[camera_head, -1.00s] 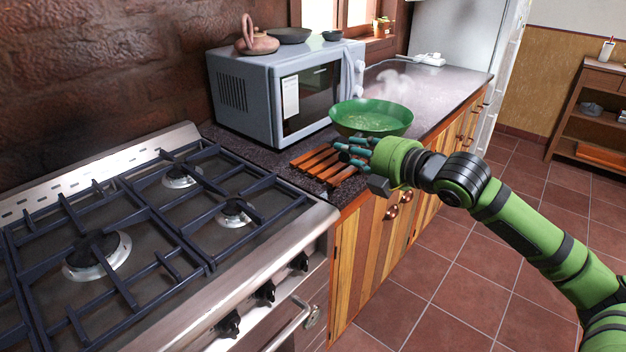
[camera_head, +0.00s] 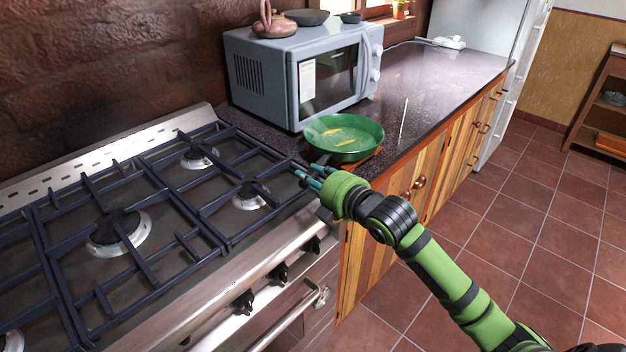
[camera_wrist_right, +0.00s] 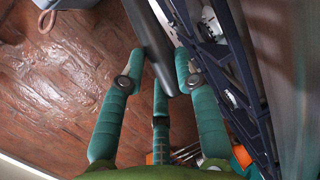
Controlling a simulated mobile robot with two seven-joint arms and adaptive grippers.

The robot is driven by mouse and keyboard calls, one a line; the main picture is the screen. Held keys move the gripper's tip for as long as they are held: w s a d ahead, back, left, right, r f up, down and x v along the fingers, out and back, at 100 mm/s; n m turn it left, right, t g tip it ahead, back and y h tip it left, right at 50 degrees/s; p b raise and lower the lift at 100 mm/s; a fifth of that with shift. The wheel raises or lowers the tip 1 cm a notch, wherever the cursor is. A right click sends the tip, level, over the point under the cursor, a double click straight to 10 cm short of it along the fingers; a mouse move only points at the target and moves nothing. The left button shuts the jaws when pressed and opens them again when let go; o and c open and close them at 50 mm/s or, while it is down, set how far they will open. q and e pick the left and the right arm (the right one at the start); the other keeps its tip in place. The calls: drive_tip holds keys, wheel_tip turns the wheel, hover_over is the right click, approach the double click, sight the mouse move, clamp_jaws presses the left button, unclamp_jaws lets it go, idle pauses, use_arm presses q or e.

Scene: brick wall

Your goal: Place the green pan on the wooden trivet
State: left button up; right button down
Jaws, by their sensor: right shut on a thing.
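The green pan (camera_head: 345,150) is in the head view, in front of the microwave, roughly level over the wooden trivet (camera_head: 372,156). The pan hides nearly all of the trivet; only a brown sliver shows at its right edge. I cannot tell whether the pan rests on it or is just above it. My right gripper (camera_head: 311,176) is at the pan's near left side, shut on its dark handle. In the right wrist view the fingers (camera_wrist_right: 160,68) close around the dark handle (camera_wrist_right: 150,35). My left gripper is not in view.
The gas stove (camera_head: 110,230) with raised grates is at left, close to the gripper. The grey microwave (camera_head: 290,85) stands behind the pan. The dark counter (camera_head: 440,75) is mostly clear to the right.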

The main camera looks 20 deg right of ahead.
drive_tip(key=shift+f, duration=0.25)
drive_tip(key=c, duration=0.9)
unclamp_jaws()
drive_tip(key=shift+f, duration=0.3)
drive_tip(key=shift+s, duration=0.1)
drive_tip(key=shift+b+v, duration=0.85)
drive_tip(key=shift+v, duration=5.15)
